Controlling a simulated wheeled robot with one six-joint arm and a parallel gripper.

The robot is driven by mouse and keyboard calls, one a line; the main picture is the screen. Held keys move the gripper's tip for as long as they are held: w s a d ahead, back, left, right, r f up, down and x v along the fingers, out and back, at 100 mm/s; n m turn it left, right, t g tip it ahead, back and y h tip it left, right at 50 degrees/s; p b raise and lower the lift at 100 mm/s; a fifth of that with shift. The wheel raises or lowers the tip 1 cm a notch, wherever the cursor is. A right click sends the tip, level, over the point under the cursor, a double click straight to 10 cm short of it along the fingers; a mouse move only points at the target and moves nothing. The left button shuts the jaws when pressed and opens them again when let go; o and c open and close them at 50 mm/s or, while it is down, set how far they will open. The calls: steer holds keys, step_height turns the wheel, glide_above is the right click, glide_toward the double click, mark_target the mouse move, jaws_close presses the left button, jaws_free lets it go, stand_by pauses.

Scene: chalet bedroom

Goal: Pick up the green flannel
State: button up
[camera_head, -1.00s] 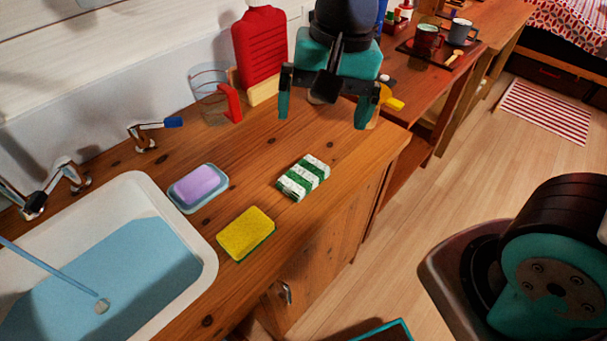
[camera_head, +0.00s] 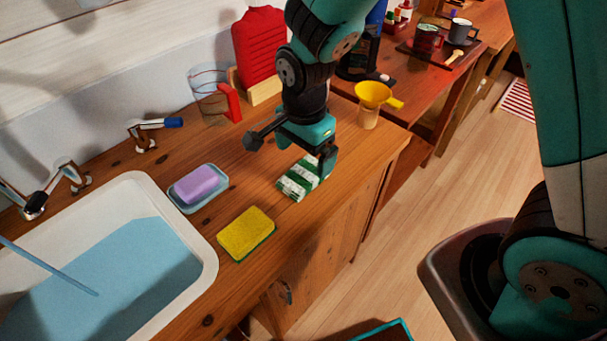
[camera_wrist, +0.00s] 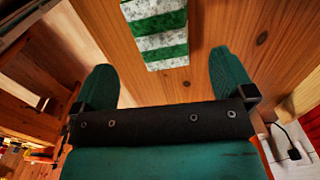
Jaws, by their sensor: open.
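The green flannel (camera_head: 296,184) is a small folded cloth with green and white stripes, lying on the wooden counter right of the yellow sponge. My gripper (camera_head: 291,156) is over its far end, pointing down, and partly hides it. In the wrist view the flannel (camera_wrist: 160,28) shows at the top, its near end between the fingertips. My gripper (camera_wrist: 163,68) is open there, with a gap on both sides of the cloth and nothing held.
A yellow sponge (camera_head: 246,234) and a purple soap on a dish (camera_head: 196,187) lie left of the flannel, beside the water-filled sink (camera_head: 203,255). A glass jug (camera_head: 207,92), a red bottle (camera_head: 258,48) and a yellow funnel (camera_head: 372,94) stand behind. The counter's front edge is close on the right.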

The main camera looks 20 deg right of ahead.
mark_target(303, 173)
steer(key=shift+w+a+f+p, duration=0.1)
steer(key=shift+f+p, duration=0.1)
steer(key=shift+f, duration=1.3)
steer(key=shift+w+f+p, duration=0.1)
steer(key=shift+f+p, duration=0.05)
steer(key=shift+f, duration=1.35)
steer(key=c, duration=1)
